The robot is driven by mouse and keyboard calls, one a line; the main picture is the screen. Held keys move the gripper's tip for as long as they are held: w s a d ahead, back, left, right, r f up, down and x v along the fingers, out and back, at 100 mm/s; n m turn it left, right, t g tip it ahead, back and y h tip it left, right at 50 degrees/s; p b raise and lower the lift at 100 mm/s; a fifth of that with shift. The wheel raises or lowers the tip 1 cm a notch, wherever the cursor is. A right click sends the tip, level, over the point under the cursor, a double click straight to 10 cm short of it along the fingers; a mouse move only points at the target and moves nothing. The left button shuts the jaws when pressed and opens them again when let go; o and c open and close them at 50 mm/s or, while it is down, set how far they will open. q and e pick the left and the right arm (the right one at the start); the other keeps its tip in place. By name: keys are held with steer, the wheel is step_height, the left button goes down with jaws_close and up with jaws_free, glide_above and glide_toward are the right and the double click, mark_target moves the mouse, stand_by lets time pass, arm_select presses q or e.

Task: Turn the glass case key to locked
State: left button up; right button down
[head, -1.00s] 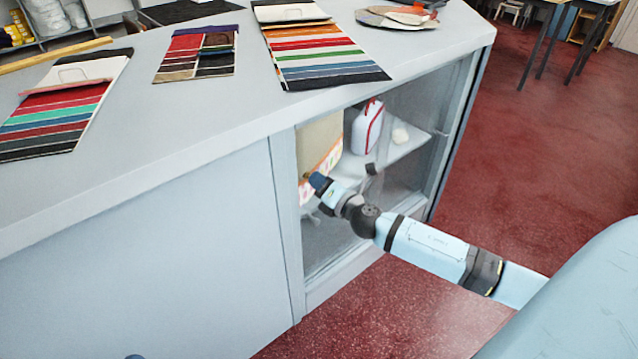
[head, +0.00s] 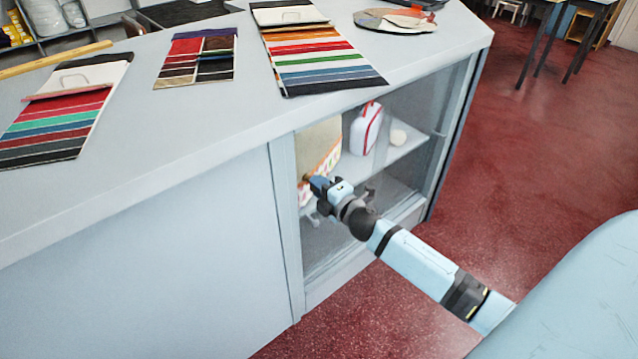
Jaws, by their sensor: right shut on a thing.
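The glass case (head: 322,245) is built into the end of the grey counter, under its top. My right gripper (head: 313,183) is at the left side of the glass front, near the frame post. It is shut on the key, of which at most a tiny brass-coloured bit (head: 305,178) shows at the fingertips. The gripper hides the rest of the key and the lock, so I cannot read the key's angle. My left gripper is out of view.
Inside the case, a red-and-white item (head: 366,128) stands on a shelf. Striped swatch cards (head: 322,62) and a palette-shaped piece (head: 395,20) lie on the countertop (head: 180,125).

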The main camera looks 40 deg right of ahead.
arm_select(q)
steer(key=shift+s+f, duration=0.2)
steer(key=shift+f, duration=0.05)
arm_select(e)
steer(key=c, duration=1.3)
jaws_free()
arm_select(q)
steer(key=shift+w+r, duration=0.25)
arm_select(e)
steer(key=shift+s, duration=0.35)
arm_select(q)
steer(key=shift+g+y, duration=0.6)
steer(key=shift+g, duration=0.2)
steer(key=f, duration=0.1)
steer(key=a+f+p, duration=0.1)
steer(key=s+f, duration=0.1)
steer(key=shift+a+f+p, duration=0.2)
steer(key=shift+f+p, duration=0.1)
steer(key=shift+p, duration=0.05)
arm_select(e)
steer(key=s, duration=0.8)
steer(key=s+d, duration=0.1)
steer(key=s, duration=0.4)
